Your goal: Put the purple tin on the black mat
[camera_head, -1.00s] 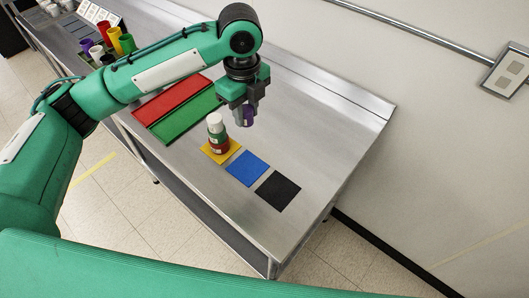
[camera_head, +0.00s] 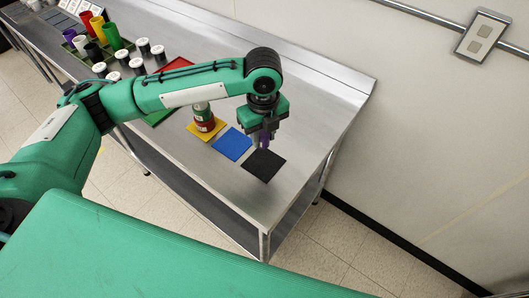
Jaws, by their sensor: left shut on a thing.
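My left gripper (camera_head: 264,139) is shut on the purple tin (camera_head: 264,141), which shows only in part between the fingers. The gripper points down, with the tin over the far-left part of the black mat (camera_head: 264,166). I cannot tell whether the tin touches the mat. The black mat lies flat on the steel table, last in a row of mats towards the table's near right end. My right gripper is not in view.
A blue mat (camera_head: 232,145) lies left of the black mat. A yellow mat (camera_head: 206,130) beyond it bears a stack of tins (camera_head: 203,117). Several white-lidded tins (camera_head: 143,46) and coloured cups (camera_head: 112,36) stand at the far left. The steel table (camera_head: 313,120) is clear to the right.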

